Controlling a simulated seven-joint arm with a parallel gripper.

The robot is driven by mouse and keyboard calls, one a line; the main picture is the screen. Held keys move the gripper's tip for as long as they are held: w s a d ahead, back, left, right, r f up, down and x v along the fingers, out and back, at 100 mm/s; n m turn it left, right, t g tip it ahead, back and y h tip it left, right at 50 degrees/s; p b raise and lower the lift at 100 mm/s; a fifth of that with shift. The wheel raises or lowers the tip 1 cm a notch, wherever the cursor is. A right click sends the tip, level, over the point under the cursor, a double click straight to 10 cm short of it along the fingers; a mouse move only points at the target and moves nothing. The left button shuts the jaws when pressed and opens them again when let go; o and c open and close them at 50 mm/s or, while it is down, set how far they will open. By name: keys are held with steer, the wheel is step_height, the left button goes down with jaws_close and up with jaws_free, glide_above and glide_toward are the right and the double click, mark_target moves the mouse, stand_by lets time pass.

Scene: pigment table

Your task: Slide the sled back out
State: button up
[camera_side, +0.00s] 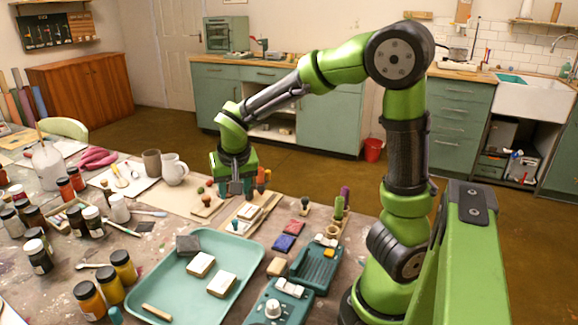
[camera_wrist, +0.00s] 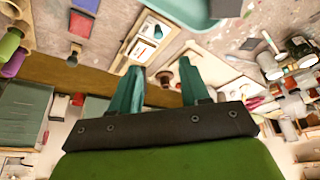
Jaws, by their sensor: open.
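A narrow wooden tray (camera_side: 232,224) with pale blocks lies on the table just below my gripper; it also shows in the wrist view (camera_wrist: 128,45). It may hold the sled, but I cannot tell which part that is. My gripper (camera_side: 236,193) points down above the far end of this tray. In the wrist view my gripper (camera_wrist: 160,66) has its two teal fingers apart. A small dark knob (camera_wrist: 165,77) shows between them, and I cannot tell how far below it is. No object is visibly held.
A teal tray (camera_side: 165,262) with white blocks lies in front. Small knobbed stamps (camera_side: 206,199) stand left of my gripper. Red and blue pads (camera_side: 289,235), a post rack (camera_side: 330,232) and a teal device (camera_side: 315,267) sit to the right. Mugs (camera_side: 173,169) and jars stand left.

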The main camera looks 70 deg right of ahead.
steer(key=shift+v, duration=1.35)
steer(key=s+a+n+y, duration=0.4)
steer(key=s+a, duration=0.1)
steer(key=a, duration=0.3)
steer(key=s+a+r+n+t+y, duration=0.1)
steer(key=s+r+t, duration=0.3)
steer(key=s, duration=0.4)
steer(key=shift+a+r, duration=0.7)
steer(key=shift+s, duration=0.1)
